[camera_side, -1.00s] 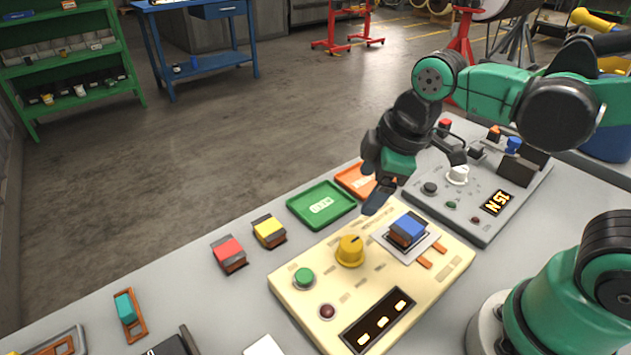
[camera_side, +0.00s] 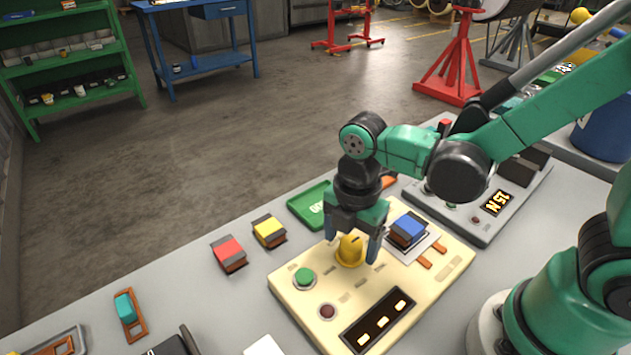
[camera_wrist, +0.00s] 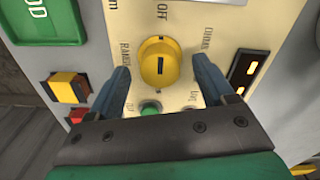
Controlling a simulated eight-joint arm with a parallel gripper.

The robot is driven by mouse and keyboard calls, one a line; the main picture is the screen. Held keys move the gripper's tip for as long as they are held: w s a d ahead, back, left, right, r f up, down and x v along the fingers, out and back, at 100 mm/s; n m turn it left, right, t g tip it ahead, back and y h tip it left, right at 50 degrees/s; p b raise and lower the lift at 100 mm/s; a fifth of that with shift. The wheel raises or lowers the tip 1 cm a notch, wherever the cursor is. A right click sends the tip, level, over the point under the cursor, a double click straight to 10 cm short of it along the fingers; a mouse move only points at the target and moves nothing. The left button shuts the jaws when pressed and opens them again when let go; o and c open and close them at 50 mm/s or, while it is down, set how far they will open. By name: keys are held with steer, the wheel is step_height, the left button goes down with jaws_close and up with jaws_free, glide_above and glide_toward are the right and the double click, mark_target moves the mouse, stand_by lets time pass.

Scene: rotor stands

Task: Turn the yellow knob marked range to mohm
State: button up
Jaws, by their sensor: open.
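The yellow knob (camera_side: 350,251) stands on the cream panel (camera_side: 300,325). My gripper (camera_side: 353,242) is open over the knob, pointing down, with one finger on each side. In the wrist view my gripper (camera_wrist: 160,72) has a gap between each finger and the knob; contact is not visible.
On the panel are a green button (camera_side: 305,277), a dark red button (camera_side: 327,311), a display (camera_side: 378,320) and a blue-topped block (camera_side: 408,229) close right of my gripper. Red (camera_side: 229,253) and yellow (camera_side: 269,231) blocks and a green tray (camera_side: 309,205) lie beyond the panel. A grey panel (camera_side: 478,229) stands at right.

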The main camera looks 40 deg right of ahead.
steer(key=shift+f, duration=0.2)
jaws_close()
